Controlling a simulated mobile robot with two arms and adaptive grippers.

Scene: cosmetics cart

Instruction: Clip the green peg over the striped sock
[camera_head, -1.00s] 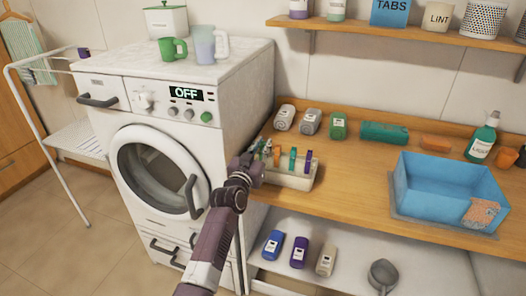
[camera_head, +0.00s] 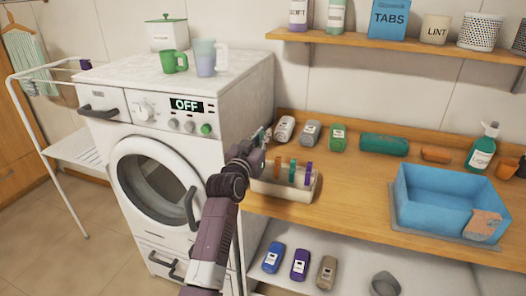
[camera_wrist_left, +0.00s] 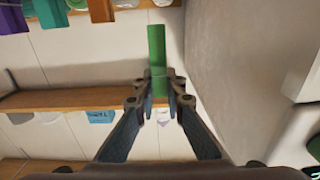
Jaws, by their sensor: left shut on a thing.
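The green peg (camera_wrist_left: 157,50) stands between the two fingertips of my left gripper (camera_wrist_left: 158,92) in the left wrist view, and the fingers are shut on it. In the head view my left gripper (camera_head: 264,138) is just above the left end of the light peg holder (camera_head: 270,188); the peg is mostly hidden there. A pale striped cloth (camera_head: 28,60) hangs at the far left by the drying rack (camera_head: 50,112). I cannot tell whether it is the striped sock. My right gripper is not in view.
Orange (camera_head: 278,167), teal (camera_head: 292,170) and purple (camera_head: 308,173) pegs stand in the holder. The washing machine (camera_head: 160,110) is between my left arm and the rack. A blue basin (camera_head: 410,200) is on the right.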

